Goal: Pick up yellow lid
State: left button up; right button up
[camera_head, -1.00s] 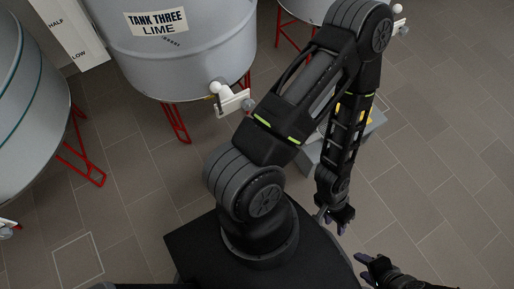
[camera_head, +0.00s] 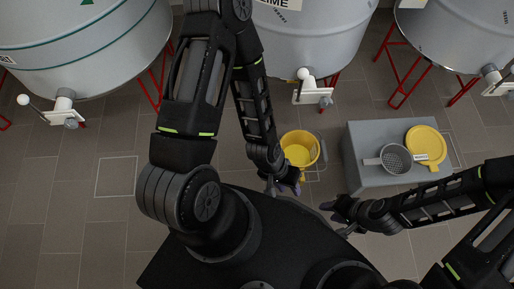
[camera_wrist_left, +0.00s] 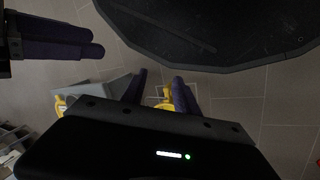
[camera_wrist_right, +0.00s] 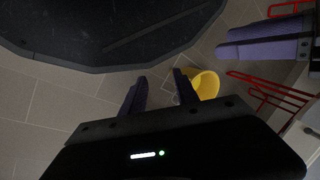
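The yellow lid (camera_head: 427,143) is a flat disc with a small pale label. It lies on the right part of a grey box-like stand (camera_head: 362,133), beside a grey sieve (camera_head: 396,160). Part of a yellow thing that looks like the lid shows at the left of the left wrist view (camera_wrist_left: 60,105). My left gripper (camera_head: 284,187) is open and empty, in front of the yellow bucket and left of the stand. My right gripper (camera_head: 338,212) is open and empty, nearer than the stand and to the left of the lid. Neither touches the lid.
A yellow bucket (camera_head: 300,148) stands on the floor left of the stand; it also shows in the right wrist view (camera_wrist_right: 205,84). Grey tanks on red legs, such as the middle one (camera_head: 310,45), line the back, with white-handled valves (camera_head: 309,87). Floor at left is clear.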

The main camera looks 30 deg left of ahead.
aim_at(420, 139)
jog(key=u, duration=0.45)
jog(key=z, duration=1.2)
jog(key=u, duration=1.2)
jog(key=l+u, duration=0.25)
jog(key=l, duration=0.4)
jog(key=l+u, duration=0.25)
jog(key=l, duration=0.4)
jog(key=k+l+u, duration=0.25)
jog(key=l, duration=0.4)
jog(key=i, duration=0.1)
